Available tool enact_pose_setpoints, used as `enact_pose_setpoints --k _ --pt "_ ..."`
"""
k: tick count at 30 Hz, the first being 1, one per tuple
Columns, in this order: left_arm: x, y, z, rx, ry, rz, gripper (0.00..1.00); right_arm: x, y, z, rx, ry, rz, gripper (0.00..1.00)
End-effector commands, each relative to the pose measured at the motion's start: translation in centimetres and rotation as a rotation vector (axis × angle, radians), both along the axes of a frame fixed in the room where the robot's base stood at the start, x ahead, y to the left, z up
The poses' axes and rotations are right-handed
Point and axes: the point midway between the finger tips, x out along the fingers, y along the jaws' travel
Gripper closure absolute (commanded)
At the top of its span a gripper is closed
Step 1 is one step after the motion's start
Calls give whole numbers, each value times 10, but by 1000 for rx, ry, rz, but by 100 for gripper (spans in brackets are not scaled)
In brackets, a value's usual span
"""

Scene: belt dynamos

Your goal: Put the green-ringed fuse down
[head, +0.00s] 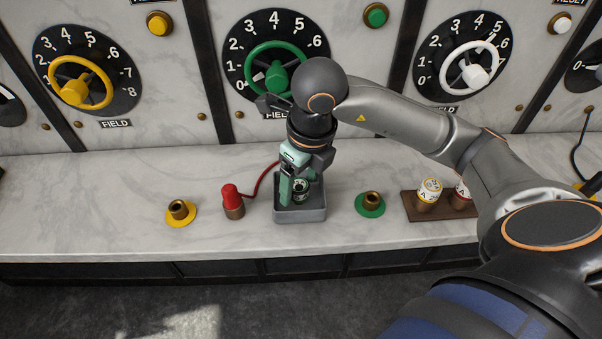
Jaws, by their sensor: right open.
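The green-ringed fuse (300,189) stands at the grey tray (300,215), partly hidden by my right gripper; a dark and pale body with green shows between the fingers. My right gripper (297,184) points down over the tray with its pale green fingers open around or beside the fuse. I cannot tell whether a finger touches it. My left gripper is not in view.
A green-based socket (370,204) and a wooden rack (416,207) with two white fuses are right of the tray. Bare marble lies farther left.

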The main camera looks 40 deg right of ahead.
Motion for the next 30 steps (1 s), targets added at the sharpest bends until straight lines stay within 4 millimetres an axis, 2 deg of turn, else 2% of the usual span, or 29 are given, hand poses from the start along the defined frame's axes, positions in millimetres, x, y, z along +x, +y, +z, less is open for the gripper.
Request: enact_pose_setpoints --k 5,12,18,24,30 --pt "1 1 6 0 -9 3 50 0 0 16 2 -5 0 26" --pt "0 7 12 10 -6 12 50 -8 -3 70 -1 -8 1 26" --pt "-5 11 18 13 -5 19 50 -13 -4 102 -1 -5 0 26" --pt "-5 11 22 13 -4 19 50 -17 -4 119 0 -2 -1 26" --pt "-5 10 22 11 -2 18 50 -18 -4 122 0 1 0 26"
